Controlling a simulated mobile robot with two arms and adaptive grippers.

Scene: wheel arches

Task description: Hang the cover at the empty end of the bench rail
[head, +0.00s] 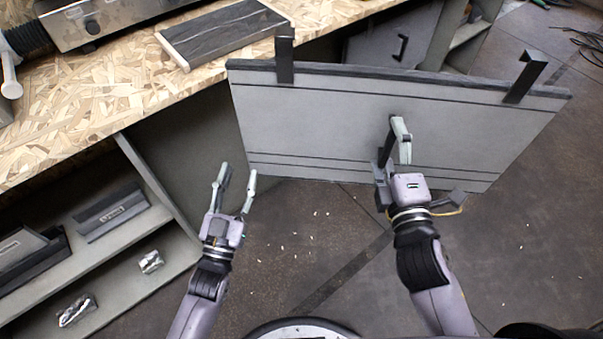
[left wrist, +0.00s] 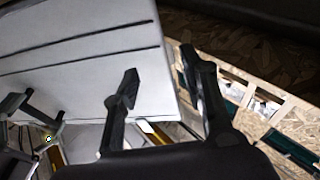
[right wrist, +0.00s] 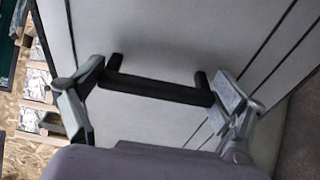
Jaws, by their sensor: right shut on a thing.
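The cover (head: 340,125) is a flat light-grey panel with dark grooves, a dark top edge and two black hooks, a left one (head: 285,55) and a right one (head: 526,77). It is tilted in front of the bench's right part. My right gripper (head: 393,145) is shut on the cover's black handle (right wrist: 155,88), near the panel's middle. My left gripper (head: 237,174) is open and empty, just left of the cover's lower left corner. In the left wrist view the cover (left wrist: 80,60) lies beyond its fingers. I cannot make out the bench rail; the panel may hide it.
The bench top (head: 90,110) is chipboard, bearing a dark slatted panel (head: 225,32) and a metal unit (head: 110,15). Shelves below hold a grey block (head: 110,212) and crumpled foil pieces (head: 77,308). Cables (head: 585,40) lie at the far right. The floor in front is mostly clear.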

